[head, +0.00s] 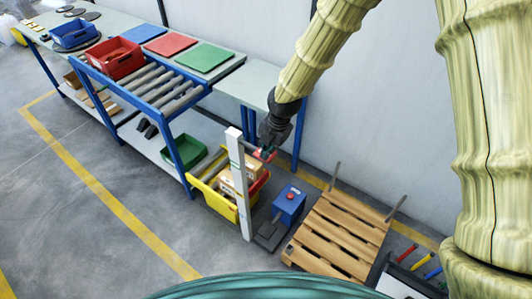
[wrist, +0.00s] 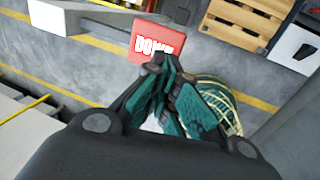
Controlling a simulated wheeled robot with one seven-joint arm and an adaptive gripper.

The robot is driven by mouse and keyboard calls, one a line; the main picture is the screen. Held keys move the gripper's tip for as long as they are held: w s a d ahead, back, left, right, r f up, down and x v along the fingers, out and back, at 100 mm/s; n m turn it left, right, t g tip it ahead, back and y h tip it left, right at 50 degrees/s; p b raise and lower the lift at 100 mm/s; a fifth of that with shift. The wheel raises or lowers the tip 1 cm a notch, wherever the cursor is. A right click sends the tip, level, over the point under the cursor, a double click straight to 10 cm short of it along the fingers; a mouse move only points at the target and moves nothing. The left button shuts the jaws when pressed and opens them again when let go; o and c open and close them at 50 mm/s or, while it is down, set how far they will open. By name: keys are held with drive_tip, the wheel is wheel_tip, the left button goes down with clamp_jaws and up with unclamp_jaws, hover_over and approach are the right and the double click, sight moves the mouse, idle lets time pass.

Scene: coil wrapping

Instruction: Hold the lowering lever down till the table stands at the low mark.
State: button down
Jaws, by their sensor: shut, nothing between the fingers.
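A red plate with white lettering that reads "DOWN" (wrist: 146,44) shows in the wrist view, at the end of a grey bar (wrist: 95,17). In the head view the red piece (head: 264,155) sits beside an upright white post (head: 237,185). My gripper (wrist: 166,68) is shut and empty, its fingertips at the lower right edge of the red plate, covering part of the lettering. I cannot tell whether they touch it. The gripper also shows in the head view (head: 267,147), just above the red piece. I cannot make out a low mark or tell which surface is the table.
A yellow bin (head: 222,205) with cartons stands behind the post. A blue box with a red button (head: 289,204) and a wooden pallet (head: 336,237) are to the right. A roller bench (head: 165,90) with a red bin (head: 114,59) extends left. Floor in front is clear.

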drive_tip(key=b+v, duration=0.2)
drive_tip(key=v, duration=0.6)
drive_tip(key=shift+s+d+r, duration=0.25)
drive_tip(key=shift+f, duration=0.1)
drive_tip(key=s+d+f+m+g+y, duration=0.1)
drive_tip(key=s+d+f+m, duration=0.1)
drive_tip(key=s+f+m, duration=0.7)
drive_tip(key=s+d+f+m, duration=0.3)
drive_tip(key=s+f+m, duration=0.2)
drive_tip(key=f, duration=0.8)
drive_tip(key=s+d+f+m+h, duration=0.1)
drive_tip(key=s+d+f+m, duration=0.3)
drive_tip(key=s, duration=0.3)
drive_tip(key=s+d+f+m+h+b, duration=0.1)
drive_tip(key=s+d+f+m, duration=0.3)
drive_tip(key=s+m, duration=0.2)
drive_tip(key=s+d+f+m+h, duration=0.1)
drive_tip(key=s+d+f+m, duration=0.3)
drive_tip(key=s, duration=0.4)
drive_tip(key=shift+d+f+m+g, duration=0.15)
drive_tip(key=shift+f+m+g, duration=0.2)
drive_tip(key=shift+f, duration=0.2)
